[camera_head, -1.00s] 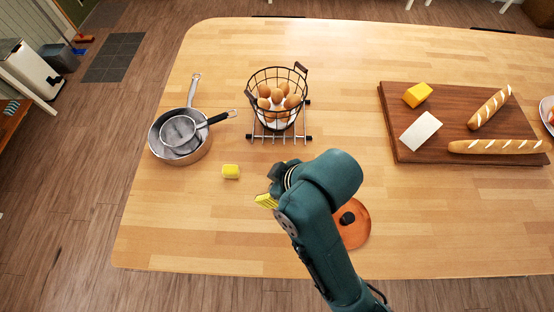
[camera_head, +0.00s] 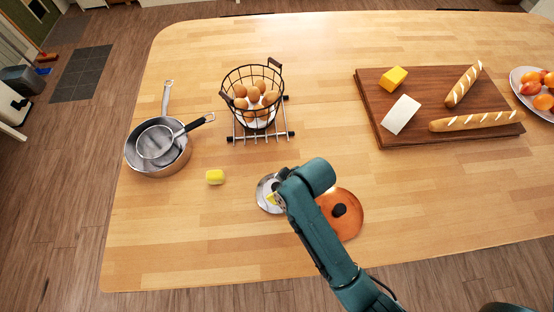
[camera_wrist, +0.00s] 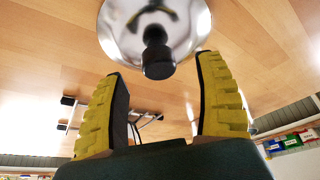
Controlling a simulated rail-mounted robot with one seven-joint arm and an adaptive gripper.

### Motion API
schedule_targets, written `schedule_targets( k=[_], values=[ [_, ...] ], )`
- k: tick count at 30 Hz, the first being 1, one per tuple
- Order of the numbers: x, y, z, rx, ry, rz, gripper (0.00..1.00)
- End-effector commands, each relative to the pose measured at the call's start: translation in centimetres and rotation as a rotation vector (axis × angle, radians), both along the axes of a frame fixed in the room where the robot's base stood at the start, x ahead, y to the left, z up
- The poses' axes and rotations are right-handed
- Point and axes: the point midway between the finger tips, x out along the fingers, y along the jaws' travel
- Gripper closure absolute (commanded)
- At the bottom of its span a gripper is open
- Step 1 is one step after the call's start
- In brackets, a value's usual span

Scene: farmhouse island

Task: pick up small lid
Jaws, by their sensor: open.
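The small lid (camera_head: 266,193) is a shiny silver disc lying on the wooden island top, partly hidden behind my arm in the head view. In the wrist view the lid (camera_wrist: 118,32) shows at the top with its black knob (camera_wrist: 157,54) pointing toward my gripper. My gripper (camera_wrist: 158,85) is open, with its two yellow-padded fingers spread. The knob lies just beyond the fingertips, roughly midway between them. In the head view my gripper (camera_head: 272,198) is over the lid, mostly hidden by my wrist.
A copper lid (camera_head: 350,222) with a black knob lies right beside my arm. A saucepan (camera_head: 172,166), a wire egg basket (camera_head: 278,92) and a cutting board (camera_head: 440,98) with bread stand farther back. The front left top is clear.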

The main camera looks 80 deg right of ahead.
Motion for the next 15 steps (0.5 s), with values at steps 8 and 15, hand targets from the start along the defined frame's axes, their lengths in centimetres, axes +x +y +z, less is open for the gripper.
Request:
schedule_targets(
  k=[8, 15],
  values=[
    [1.3, -0.7, -3.0, 0.0, 0.0, 0.0, 0.3],
    [1.2, -0.7, -2.9, 0.0, 0.0, 0.0, 0.43]
  ],
)
